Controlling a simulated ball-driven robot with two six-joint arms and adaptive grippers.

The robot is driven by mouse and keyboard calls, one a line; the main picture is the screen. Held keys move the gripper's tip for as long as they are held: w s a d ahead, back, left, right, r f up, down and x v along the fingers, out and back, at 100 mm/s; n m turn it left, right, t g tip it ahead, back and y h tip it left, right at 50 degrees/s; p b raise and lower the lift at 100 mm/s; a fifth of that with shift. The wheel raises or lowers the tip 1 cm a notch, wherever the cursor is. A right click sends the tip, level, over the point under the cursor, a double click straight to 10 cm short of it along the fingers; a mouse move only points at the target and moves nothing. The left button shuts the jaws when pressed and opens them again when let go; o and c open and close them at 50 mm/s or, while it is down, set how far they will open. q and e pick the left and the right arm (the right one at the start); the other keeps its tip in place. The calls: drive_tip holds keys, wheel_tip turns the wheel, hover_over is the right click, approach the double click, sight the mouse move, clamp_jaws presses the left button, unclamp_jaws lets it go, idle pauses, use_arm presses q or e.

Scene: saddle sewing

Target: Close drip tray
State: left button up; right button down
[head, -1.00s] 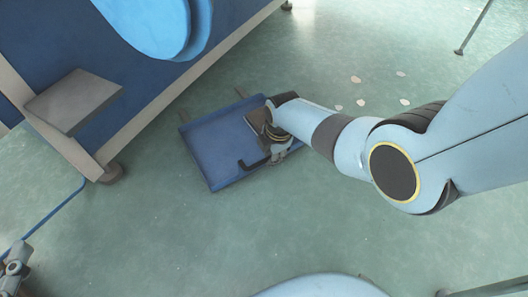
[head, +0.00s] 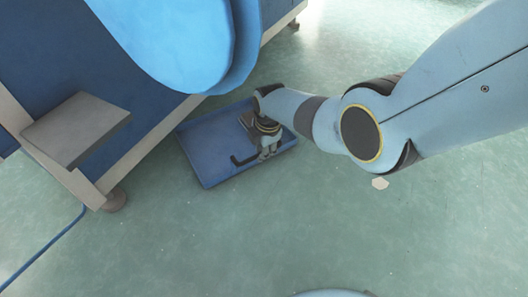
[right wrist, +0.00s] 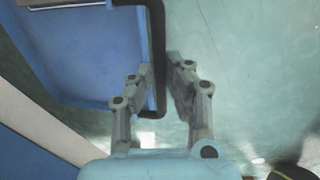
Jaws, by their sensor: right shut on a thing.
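The drip tray (head: 212,163) is a shallow blue tray low by the floor, with its upper left edge close to the machine's lower frame. Its dark bar handle (head: 243,161) is on the side away from the machine. My right gripper (head: 268,155) is at that handle, and part of the tray is hidden behind my arm. In the right wrist view, the handle (right wrist: 157,50) runs between the fingers of my right gripper (right wrist: 157,95), which is shut on it. The tray (right wrist: 85,60) fills the upper left there. My left gripper is not in view.
The blue machine (head: 70,120) with a beige frame (head: 150,150) stands at the upper left. A grey step (head: 76,128) juts from its side. A large light-blue rounded part (head: 185,40) overhangs near the tray. The green floor (head: 250,230) in front is clear.

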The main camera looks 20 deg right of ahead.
drive_tip(key=shift+w+r, duration=0.15)
drive_tip(key=shift+w, duration=0.2)
drive_tip(key=c, duration=1.3)
unclamp_jaws()
drive_tip(key=shift+c, duration=0.2)
drive_tip(key=shift+s, duration=0.1)
wheel_tip(320, 180, up, 12)
drive_tip(key=s, duration=0.2)
drive_tip(key=shift+f, duration=0.25)
drive_tip(key=shift+s+d, duration=0.1)
drive_tip(key=shift+s, duration=0.1)
